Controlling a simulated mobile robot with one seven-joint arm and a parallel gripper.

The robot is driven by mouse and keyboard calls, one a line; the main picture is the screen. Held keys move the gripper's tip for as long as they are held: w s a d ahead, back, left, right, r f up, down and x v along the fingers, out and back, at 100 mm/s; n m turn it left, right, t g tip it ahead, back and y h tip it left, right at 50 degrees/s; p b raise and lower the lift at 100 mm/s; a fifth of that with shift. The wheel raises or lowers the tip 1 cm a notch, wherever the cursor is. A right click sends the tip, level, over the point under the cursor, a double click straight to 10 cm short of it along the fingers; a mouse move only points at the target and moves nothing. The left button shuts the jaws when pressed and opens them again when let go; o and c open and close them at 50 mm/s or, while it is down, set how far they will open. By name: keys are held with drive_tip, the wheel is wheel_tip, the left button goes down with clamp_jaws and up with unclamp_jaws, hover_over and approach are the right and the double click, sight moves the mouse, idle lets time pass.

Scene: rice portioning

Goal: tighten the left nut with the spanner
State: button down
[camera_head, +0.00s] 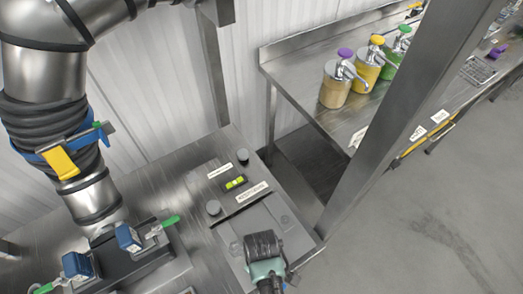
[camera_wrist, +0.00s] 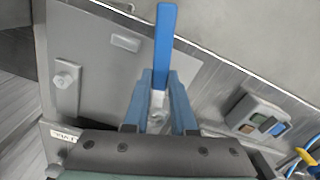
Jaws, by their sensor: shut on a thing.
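My gripper (camera_wrist: 160,78) shows in the wrist view with two blue fingers shut around a blue bar (camera_wrist: 166,40), which looks like the spanner's handle. The bar points up and away from my gripper. A pale metal part (camera_wrist: 157,104) shows between the fingers; I cannot tell whether it belongs to the spanner or lies beneath it. A hex nut (camera_wrist: 67,80) on a grey plate is at the left of the wrist view, apart from the bar. In the head view, the black and teal back of my gripper (camera_head: 264,256) is over the steel bench; its fingers are hidden.
Pipework with green-handled valves (camera_head: 163,227) stands left. A steel post (camera_head: 400,110) rises at right, before a table of pump bottles (camera_head: 336,88). A button box (camera_wrist: 262,119) is right of my gripper.

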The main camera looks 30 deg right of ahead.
drive_tip(key=shift+f+b, duration=0.3)
drive_tip(key=shift+f, duration=0.65)
idle(1.4)
idle(0.3)
drive_tip(key=shift+s+a+m+p, duration=0.2)
drive_tip(key=shift+a+m+p, duration=0.45)
drive_tip(key=shift+m, duration=0.25)
drive_tip(key=shift+a, duration=0.1)
